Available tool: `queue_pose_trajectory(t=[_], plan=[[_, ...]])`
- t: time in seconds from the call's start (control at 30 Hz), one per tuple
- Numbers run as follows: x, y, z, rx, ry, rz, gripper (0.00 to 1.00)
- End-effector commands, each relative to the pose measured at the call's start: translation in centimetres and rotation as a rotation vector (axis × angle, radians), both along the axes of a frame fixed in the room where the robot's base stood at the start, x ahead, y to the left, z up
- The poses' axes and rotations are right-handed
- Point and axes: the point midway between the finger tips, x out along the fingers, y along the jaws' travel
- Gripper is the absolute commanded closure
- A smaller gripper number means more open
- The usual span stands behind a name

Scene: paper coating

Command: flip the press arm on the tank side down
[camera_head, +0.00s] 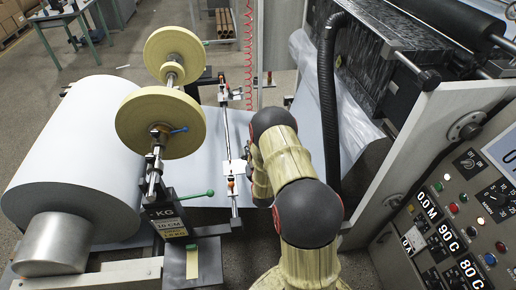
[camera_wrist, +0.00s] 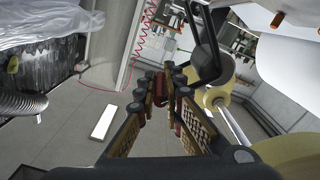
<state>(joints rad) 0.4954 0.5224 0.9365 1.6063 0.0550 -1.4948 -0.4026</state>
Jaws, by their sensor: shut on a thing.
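My gripper (camera_wrist: 172,84) shows in the wrist view, its two padded fingers reaching away from the camera. A black curved bar (camera_wrist: 207,58) rises just beyond and right of the fingertips. A thin metal rod (camera_head: 229,140) with a white plate (camera_head: 233,168) runs beside my arm there.
A large white paper roll (camera_head: 75,150) lies at the left, beside two yellow discs (camera_head: 160,122) on a shaft. A lever with a green knob (camera_head: 210,193) stands near the rod. A black corrugated hose (camera_head: 327,100) and control panel (camera_head: 470,215) are at the right.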

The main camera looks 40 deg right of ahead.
Motion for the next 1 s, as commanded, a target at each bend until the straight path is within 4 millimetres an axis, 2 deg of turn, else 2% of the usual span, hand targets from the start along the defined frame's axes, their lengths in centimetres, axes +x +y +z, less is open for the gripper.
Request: queue_pose_trajectory(t=[0.3,0.6,1.0], plan=[[1.5,2.5,-1.0,-0.246,0.153,0.004,1.00],[2.4,4.0,-1.8,-0.427,0.263,0.002,1.00],[2.8,4.7,-2.5,-0.425,0.264,0.002,1.00]])
